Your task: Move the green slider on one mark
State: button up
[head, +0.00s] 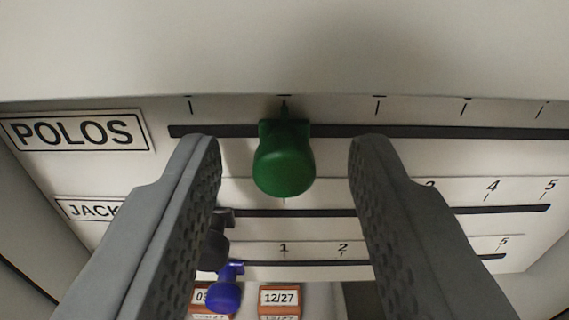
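The green slider (284,165) sits on the top dark track (440,132) of a white panel, beside the POLOS label (79,132). It lines up with the second tick mark from the left on that track. My gripper (283,150) is open, with one grey finger on each side of the green knob. Clear gaps show between the knob and both fingers. The numbers above the top track are out of view or hidden.
Below, a black slider (213,250) on the JACK track is partly hidden by my left finger. A blue slider (224,292) sits on the lowest track. Orange-brown blocks with date labels (279,297) lie beneath. A pale surface (290,45) fills the top of the view.

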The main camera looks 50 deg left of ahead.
grip_shut()
jog(key=shift+w+d, duration=1.15)
jog(key=shift+w, duration=0.3)
grip_release()
jog(key=shift+s+d, duration=0.1)
jog(key=v, duration=1.7)
jog(key=shift+s+f, duration=0.15)
